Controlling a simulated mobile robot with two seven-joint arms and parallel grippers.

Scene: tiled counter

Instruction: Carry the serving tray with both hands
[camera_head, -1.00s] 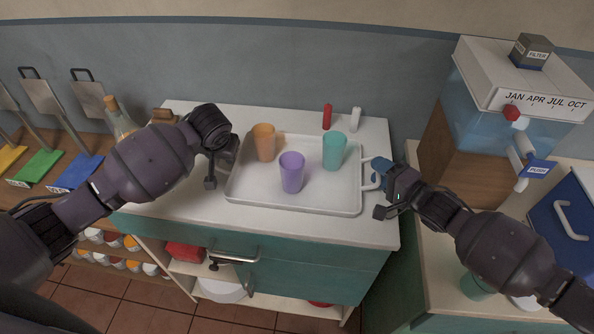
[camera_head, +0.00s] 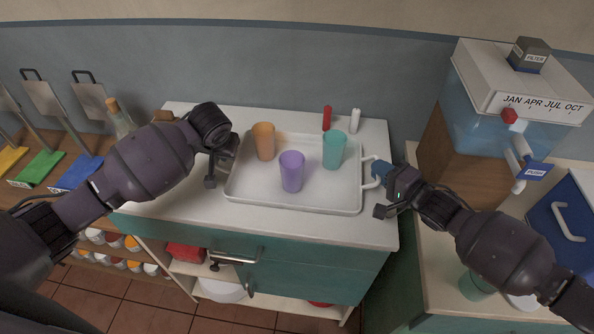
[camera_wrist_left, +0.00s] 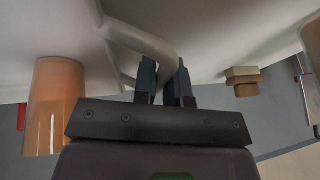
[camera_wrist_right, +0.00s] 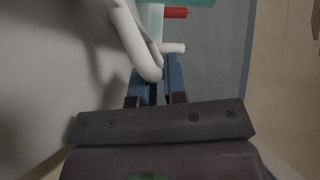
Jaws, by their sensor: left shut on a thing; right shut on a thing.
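The pale grey serving tray (camera_head: 250,198) is on or just above the white counter top; I cannot tell which. It carries an orange cup (camera_head: 264,141), a purple cup (camera_head: 291,172) and a teal cup (camera_head: 334,150), all upright. My left gripper (camera_wrist_left: 165,80) is shut on the tray's left handle (camera_wrist_left: 140,38); in the head view my own arm mostly hides this grip. My right gripper (camera_head: 379,172) is shut on the tray's right handle (camera_head: 368,184). That grip also shows in the right wrist view (camera_wrist_right: 153,85).
Red (camera_head: 327,118) and white (camera_head: 354,121) shakers stand behind the tray. A bottle (camera_head: 120,118) is at the left. A water dispenser (camera_head: 515,100) stands at the right across a gap. Bare counter (camera_head: 270,222) lies in front of the tray.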

